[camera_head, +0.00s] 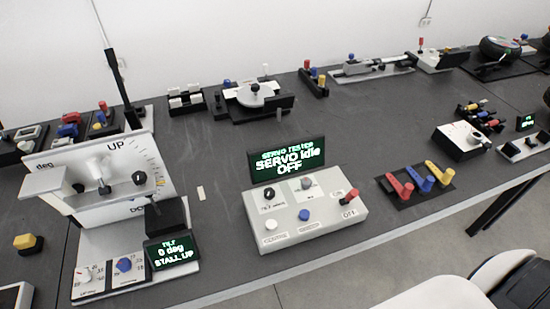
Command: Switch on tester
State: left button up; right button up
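The servo tester (309,228) is a light grey box near the front edge of the dark table. Its black display (287,161) stands behind it and reads "SERVO TESTER", "SERVO idle", "OFF" in green. A red-tipped toggle lever (351,195) stands at the box's right end, with an "OFF" label beneath it. The box also carries a black knob (269,194), a grey knob (307,183), a blue button (304,215) and a white button (271,225). Neither of my grippers shows in the head view.
Left of the tester stands a tilt rig with a dial plate (100,170) and a small display (172,250) reading "0 deg", "STALL UP". Right of it lies a black base with red, blue and yellow levers (422,183). Other devices line the back.

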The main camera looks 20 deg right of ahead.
aim_at(353, 194)
jog(key=z, duration=1.45)
